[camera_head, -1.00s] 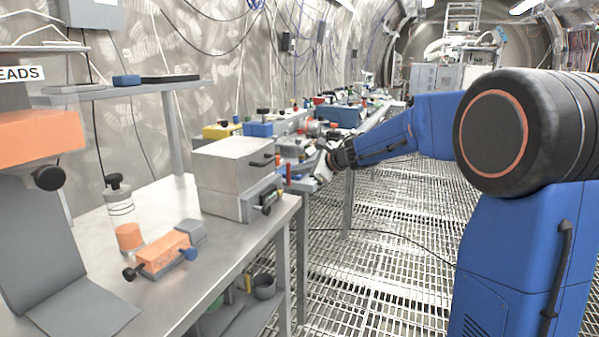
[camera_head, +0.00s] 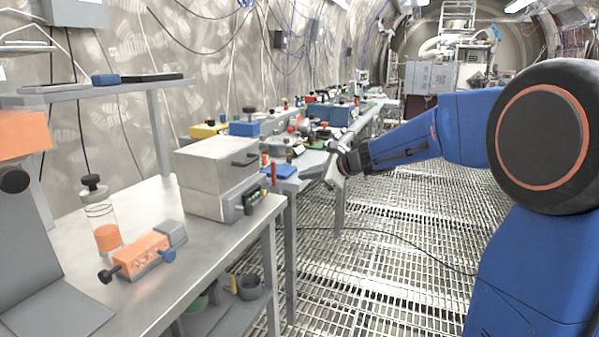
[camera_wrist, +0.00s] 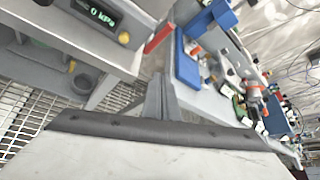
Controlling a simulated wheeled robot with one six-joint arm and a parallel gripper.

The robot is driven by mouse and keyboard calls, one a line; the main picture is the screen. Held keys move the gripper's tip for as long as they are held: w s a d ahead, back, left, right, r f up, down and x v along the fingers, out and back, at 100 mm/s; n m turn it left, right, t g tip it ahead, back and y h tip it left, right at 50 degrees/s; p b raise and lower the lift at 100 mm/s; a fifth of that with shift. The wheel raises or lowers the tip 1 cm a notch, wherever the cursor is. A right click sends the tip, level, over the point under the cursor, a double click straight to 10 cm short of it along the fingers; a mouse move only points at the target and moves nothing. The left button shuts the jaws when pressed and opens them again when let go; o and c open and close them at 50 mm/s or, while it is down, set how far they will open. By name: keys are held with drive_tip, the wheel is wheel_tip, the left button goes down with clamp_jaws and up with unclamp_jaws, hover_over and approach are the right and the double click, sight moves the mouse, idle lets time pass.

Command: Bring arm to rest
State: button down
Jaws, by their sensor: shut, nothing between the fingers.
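My gripper (camera_head: 335,180) shows in the head view at the end of my blue arm. It points left toward the benches, out over the grated floor, just right of the bench edge. It is shut and holds nothing. In the wrist view the shut fingers (camera_wrist: 160,98) show at the centre. They are in front of the bench edge, near a blue tray-like piece (camera_wrist: 187,62). I cannot tell whether they touch anything.
A grey box unit (camera_head: 217,172) stands on the near bench's right end. An orange device (camera_head: 140,256) and a glass jar (camera_head: 102,215) sit left of it. Cluttered items line the far bench. The grated floor (camera_head: 385,255) is open, with a dark cable across it.

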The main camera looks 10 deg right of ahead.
drive_tip(key=s+d+r+m+t+h, duration=0.45)
drive_tip(key=s+d+r+m, duration=0.2)
drive_tip(key=m, duration=0.85)
drive_tip(key=s+d+f+m+g+h, duration=0.25)
drive_tip(key=s+d+m+h, duration=0.4)
drive_tip(key=s+m, duration=0.65)
drive_tip(key=s+a+f+m+g+y, duration=0.1)
drive_tip(key=s+a+f+m+g, duration=0.1)
drive_tip(key=s+f+m, duration=0.3)
drive_tip(key=s+a+f+m+g+y, duration=0.1)
drive_tip(key=s+a+f+m+g, duration=0.1)
drive_tip(key=s+f+m, duration=0.4)
drive_tip(key=s+a+f+m+g+y, duration=0.1)
drive_tip(key=s+a+f+m+g, duration=0.1)
drive_tip(key=s+f+m, duration=0.4)
drive_tip(key=s+m+g, duration=0.1)
drive_tip(key=s+m, duration=0.4)
drive_tip(key=s, duration=0.4)
drive_tip(key=shift+s+f+g, duration=0.15)
drive_tip(key=shift+g, duration=0.15)
